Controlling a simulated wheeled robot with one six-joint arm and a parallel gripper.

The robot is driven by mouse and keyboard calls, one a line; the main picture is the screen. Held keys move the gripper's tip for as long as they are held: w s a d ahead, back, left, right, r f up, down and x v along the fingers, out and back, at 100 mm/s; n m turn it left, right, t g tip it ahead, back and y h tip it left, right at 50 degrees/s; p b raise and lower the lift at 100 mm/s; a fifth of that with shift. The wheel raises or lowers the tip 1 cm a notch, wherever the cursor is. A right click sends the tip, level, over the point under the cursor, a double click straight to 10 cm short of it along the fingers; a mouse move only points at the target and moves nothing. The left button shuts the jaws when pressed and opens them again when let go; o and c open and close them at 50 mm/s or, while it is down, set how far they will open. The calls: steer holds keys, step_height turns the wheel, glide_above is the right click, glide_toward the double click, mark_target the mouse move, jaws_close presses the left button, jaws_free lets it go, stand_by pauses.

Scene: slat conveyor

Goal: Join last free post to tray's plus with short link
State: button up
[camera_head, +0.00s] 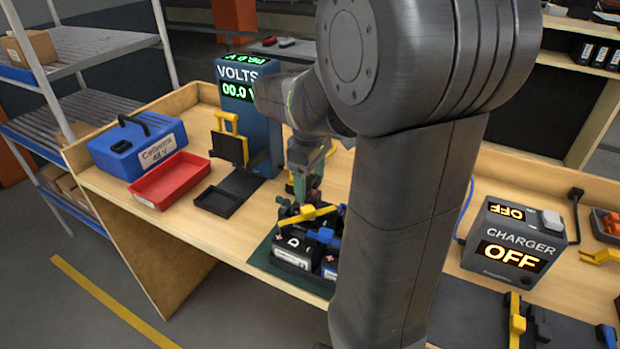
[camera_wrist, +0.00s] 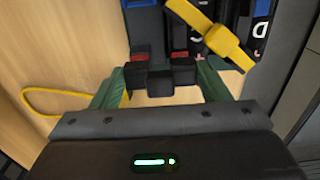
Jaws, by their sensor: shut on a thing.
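My gripper (camera_head: 303,188) is low over the group of black cells (camera_head: 292,250) on a green mat (camera_head: 262,256), partly hidden by my arm. In the wrist view my gripper (camera_wrist: 160,80) has its green fingers closed around a small dark piece (camera_wrist: 158,83); I cannot tell whether it is the short link. Dark blocks with red marks stand beside it. A yellow link (camera_head: 308,216) lies slantwise across the cells; it also shows in the wrist view (camera_wrist: 210,32). A blue link (camera_head: 325,236) lies to its right. The tray's plus and the free post cannot be made out.
A voltmeter (camera_head: 240,92) reading 00.0 stands behind. A red bin (camera_head: 172,180), a blue case (camera_head: 135,150) and a black tray (camera_head: 222,201) are on the left. A charger (camera_head: 512,242) reading OFF stands right. Bare bench lies between the black tray and the mat.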

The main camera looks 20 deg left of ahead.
steer(key=shift+f+b, duration=0.75)
steer(key=shift+f, duration=0.4)
steer(key=o, duration=1)
step_height(320, 180, up, 14)
steer(key=shift+f, duration=0.1)
step_height(320, 180, down, 13)
steer(key=shift+f, duration=0.1)
stand_by(0.4)
steer(key=shift+f, duration=0.1)
stand_by(0.3)
